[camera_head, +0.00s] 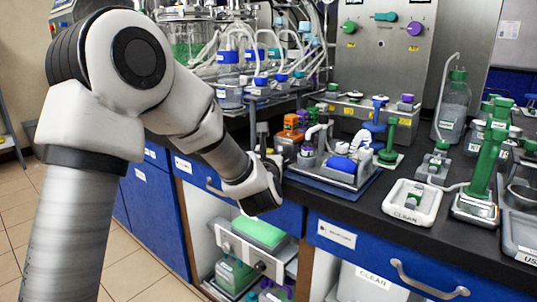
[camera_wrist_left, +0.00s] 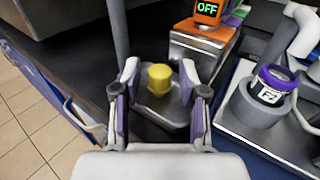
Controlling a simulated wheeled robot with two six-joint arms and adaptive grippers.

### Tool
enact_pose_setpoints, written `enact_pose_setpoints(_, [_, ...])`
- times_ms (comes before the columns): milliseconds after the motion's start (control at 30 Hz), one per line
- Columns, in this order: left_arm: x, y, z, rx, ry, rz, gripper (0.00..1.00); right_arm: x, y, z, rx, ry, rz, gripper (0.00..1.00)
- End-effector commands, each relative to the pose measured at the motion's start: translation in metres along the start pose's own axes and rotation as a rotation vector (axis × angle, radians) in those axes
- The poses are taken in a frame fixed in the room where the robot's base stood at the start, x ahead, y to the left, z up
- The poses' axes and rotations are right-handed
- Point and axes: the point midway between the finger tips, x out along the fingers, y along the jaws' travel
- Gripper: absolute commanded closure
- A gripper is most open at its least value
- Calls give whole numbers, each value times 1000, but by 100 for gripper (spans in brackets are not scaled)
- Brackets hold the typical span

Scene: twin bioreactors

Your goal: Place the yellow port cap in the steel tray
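The yellow port cap (camera_wrist_left: 159,80) shows in the left wrist view, between the two fingers of my left gripper (camera_wrist_left: 159,71). The fingers are spread, with a visible gap on each side of the cap. The grey steel tray (camera_wrist_left: 164,116) lies under the cap, which appears to rest inside it; the exact contact is hard to see. In the head view my left gripper (camera_head: 268,178) is at the bench's front edge, and its fingers are mostly hidden by the hand. The cap and tray cannot be made out there. My right gripper is not in view.
An orange device reading OFF (camera_wrist_left: 207,10) stands just beyond the tray. A purple-ringed bottle in a grey holder (camera_wrist_left: 272,88) stands to the right on a blue mat. A thin dark post (camera_wrist_left: 121,40) rises near the left finger. A white CLEAN tray (camera_head: 412,203) lies farther right.

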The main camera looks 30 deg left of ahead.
Motion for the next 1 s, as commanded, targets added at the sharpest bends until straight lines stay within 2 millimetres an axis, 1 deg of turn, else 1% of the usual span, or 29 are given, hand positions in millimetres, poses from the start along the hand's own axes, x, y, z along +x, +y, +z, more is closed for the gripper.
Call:
enact_pose_setpoints(267, [0, 0, 2, 0, -1, 0, 51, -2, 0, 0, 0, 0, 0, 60])
enact_pose_setpoints(367, [0, 0, 9, 0, 0, 0, 51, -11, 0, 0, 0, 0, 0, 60])
enact_pose_setpoints(400, [-7, -1, 5, 1, 0, -2, 51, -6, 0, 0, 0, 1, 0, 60])
enact_pose_setpoints(467, [-19, -1, 5, 3, -1, -2, 51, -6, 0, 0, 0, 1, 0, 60])
enact_pose_setpoints(700, [-82, -1, 5, 6, -2, -2, 51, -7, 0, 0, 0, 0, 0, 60])
enact_pose_setpoints(800, [-103, 0, 5, 6, -3, -2, 51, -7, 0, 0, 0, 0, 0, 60])
enact_pose_setpoints(933, [-118, 0, 3, 9, 2, -2, 51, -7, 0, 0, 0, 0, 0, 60])
enact_pose_setpoints(967, [-119, -1, 0, 25, 9, -4, 51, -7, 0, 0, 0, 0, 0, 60])
enact_pose_setpoints(1000, [-118, -3, -9, 70, 27, -11, 51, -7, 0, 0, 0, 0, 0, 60])
